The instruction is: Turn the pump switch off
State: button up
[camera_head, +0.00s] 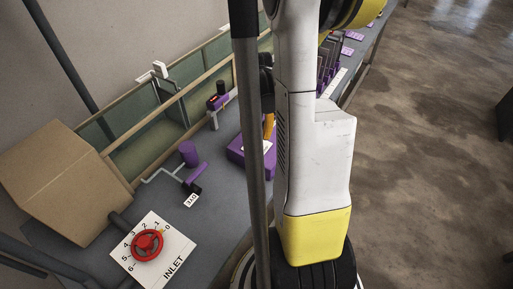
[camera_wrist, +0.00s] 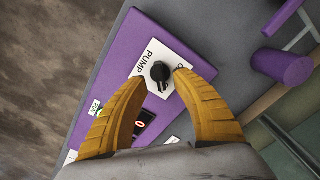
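The pump switch is a small black knob (camera_wrist: 160,72) on a white plate marked PUMP (camera_wrist: 146,57), on top of a purple box (camera_wrist: 135,35). The purple box also shows in the head view (camera_head: 237,154), partly hidden by my arm and a dark post. My gripper (camera_wrist: 162,79) has two yellow fingers, spread apart, with the knob between or just beyond their tips; I cannot tell whether they touch it. In the head view only a bit of a yellow finger shows beside the post, and the knob is hidden. The label's other end is covered by a finger.
A small display (camera_wrist: 143,120) sits on the box near the left finger. A purple cylinder (camera_wrist: 296,68) with a pipe stands beside it. The head view shows a red inlet valve wheel (camera_head: 147,244), a cardboard box (camera_head: 66,180) and a purple device with a red display (camera_head: 216,101).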

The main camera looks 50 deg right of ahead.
aim_at(257, 140)
jog(key=shift+f+b, duration=1)
jog(key=shift+f, duration=0.6)
jog(key=shift+r, duration=0.1)
grip_shut()
